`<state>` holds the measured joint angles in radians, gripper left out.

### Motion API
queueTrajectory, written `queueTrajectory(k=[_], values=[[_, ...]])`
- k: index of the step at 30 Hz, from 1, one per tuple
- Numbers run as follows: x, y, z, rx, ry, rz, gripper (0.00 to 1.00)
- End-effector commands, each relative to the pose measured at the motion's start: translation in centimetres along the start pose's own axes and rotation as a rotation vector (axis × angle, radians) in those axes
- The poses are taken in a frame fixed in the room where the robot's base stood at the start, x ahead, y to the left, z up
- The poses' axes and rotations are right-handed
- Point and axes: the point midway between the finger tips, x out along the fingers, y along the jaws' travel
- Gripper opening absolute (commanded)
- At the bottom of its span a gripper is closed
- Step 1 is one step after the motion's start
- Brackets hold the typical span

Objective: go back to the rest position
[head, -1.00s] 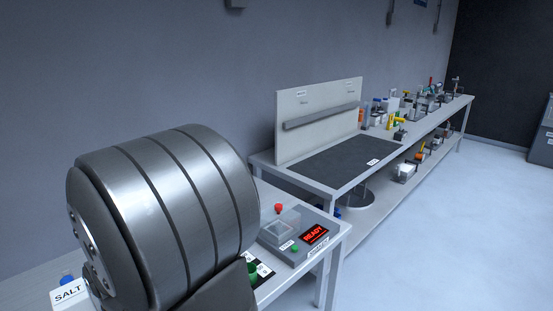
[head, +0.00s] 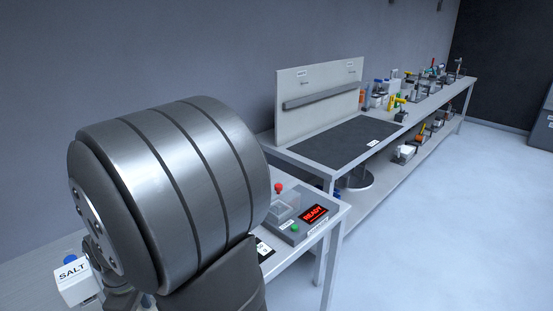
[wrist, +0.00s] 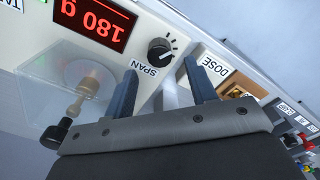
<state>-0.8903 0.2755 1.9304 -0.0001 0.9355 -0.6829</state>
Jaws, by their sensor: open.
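My gripper (wrist: 160,66) shows in the wrist view with its two dark blue-grey fingers spread apart and nothing between them. Beyond the fingers is a white panel (wrist: 150,22) with a red display (wrist: 92,18) reading 180 g upside down, and a black SPAN knob (wrist: 161,49). A DOSE label (wrist: 213,68) lies just right of the fingertips. In the head view a big grey arm part of mine fills the lower left and my gripper is hidden.
A white box marked SALT (head: 74,281) stands at lower left. A control box (head: 299,225) reads READY beside a clear cover and a red button (head: 278,188). A long bench (head: 300,153) with a dark mat (head: 345,140) runs back right. The floor at right is clear.

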Motion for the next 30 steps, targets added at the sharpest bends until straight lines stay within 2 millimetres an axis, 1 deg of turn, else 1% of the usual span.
queueTrajectory(k=[1,6,9,13,15,19,30], values=[[-1.2,0.1,-0.1,0.0,0.005,0.004,0.52],[-4.5,0.1,-0.1,0.001,0.004,0.003,0.52],[-6.2,0.1,-0.1,0.002,0.004,0.003,0.52],[-7.8,0.0,0.0,0.002,0.002,0.001,0.52],[-8.4,0.1,-0.1,0.002,0.002,0.001,0.52],[-9.0,0.0,0.0,0.002,0.0,0.0,0.52],[-9.1,0.0,0.0,0.003,0.0,0.0,0.52]])
